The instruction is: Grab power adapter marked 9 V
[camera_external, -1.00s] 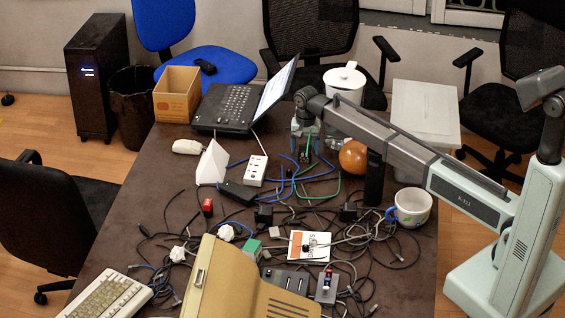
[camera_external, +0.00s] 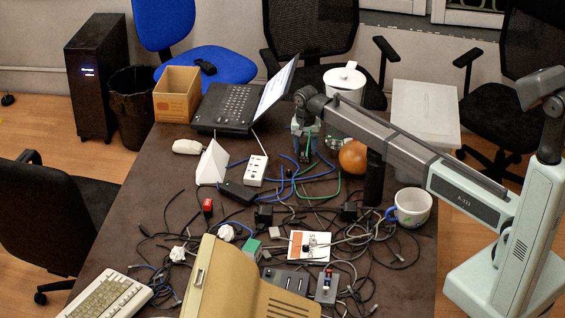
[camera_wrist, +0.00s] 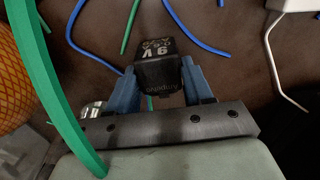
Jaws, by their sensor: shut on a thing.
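The black power adapter marked 9 V (camera_wrist: 158,62) is between the two blue fingers of my gripper (camera_wrist: 163,84) in the wrist view. The white "9 V" lettering faces the camera and reads upside down. The fingers are shut on its sides. In the external view my gripper (camera_external: 304,152) is low over the far middle of the table, right of the white power strip. The adapter is too small and covered there to make out.
A green cable (camera_wrist: 62,95) crosses close in front of the wrist camera. Blue cables lie around the gripper. An orange ball (camera_external: 353,157) stands just right, a white power strip (camera_external: 256,170) left, and the laptop (camera_external: 228,108) behind. Tangled cables and a mug (camera_external: 411,207) are nearer.

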